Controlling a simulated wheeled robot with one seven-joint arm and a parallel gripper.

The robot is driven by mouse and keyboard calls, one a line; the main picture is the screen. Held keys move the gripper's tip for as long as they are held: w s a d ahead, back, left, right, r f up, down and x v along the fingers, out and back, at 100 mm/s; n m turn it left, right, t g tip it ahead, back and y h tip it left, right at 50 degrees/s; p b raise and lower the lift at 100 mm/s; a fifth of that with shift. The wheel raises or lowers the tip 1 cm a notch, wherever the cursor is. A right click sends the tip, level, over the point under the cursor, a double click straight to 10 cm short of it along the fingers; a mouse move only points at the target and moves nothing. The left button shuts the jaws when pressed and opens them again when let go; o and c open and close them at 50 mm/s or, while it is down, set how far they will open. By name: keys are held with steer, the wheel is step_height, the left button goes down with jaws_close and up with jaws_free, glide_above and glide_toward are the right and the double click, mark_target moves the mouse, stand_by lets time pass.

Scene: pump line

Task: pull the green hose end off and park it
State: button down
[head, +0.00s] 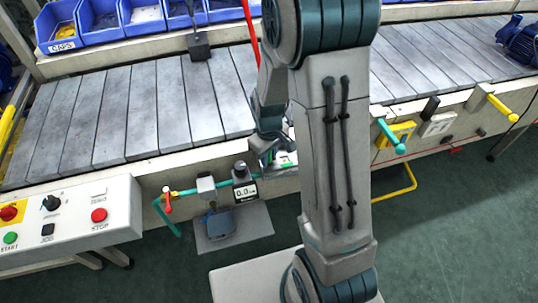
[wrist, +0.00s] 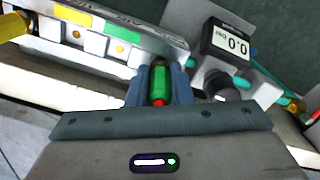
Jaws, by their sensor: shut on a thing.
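My gripper (wrist: 158,92) is shut on the green hose end (wrist: 160,76), a short green cylinder with a red part at its near end. In the wrist view it sits upright in the picture between the two grey fingers. A light grey rack (wrist: 150,40) with yellow and green labels and a row of ports lies just beyond it. I cannot tell whether the hose end touches the rack. In the head view my gripper (head: 271,143) is low at the conveyor's front edge, partly hidden by my arm, with a bit of green below it.
A gauge reading 0.0 (head: 245,191) and a teal pipe with a red-handled valve (head: 167,201) stand left of my gripper. A control panel (head: 70,225) is at far left. Teal (head: 391,136) and yellow (head: 501,108) handles stick out at right. The conveyor (head: 130,110) is mostly clear.

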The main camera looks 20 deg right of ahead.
steer(key=shift+f, duration=0.1)
stand_by(0.5)
steer(key=c, duration=1.2)
jaws_free()
steer(key=shift+o, duration=0.4)
steer(key=shift+r+p, duration=2.55)
steer(key=shift+r, duration=1)
step_height(320, 180, up, 14)
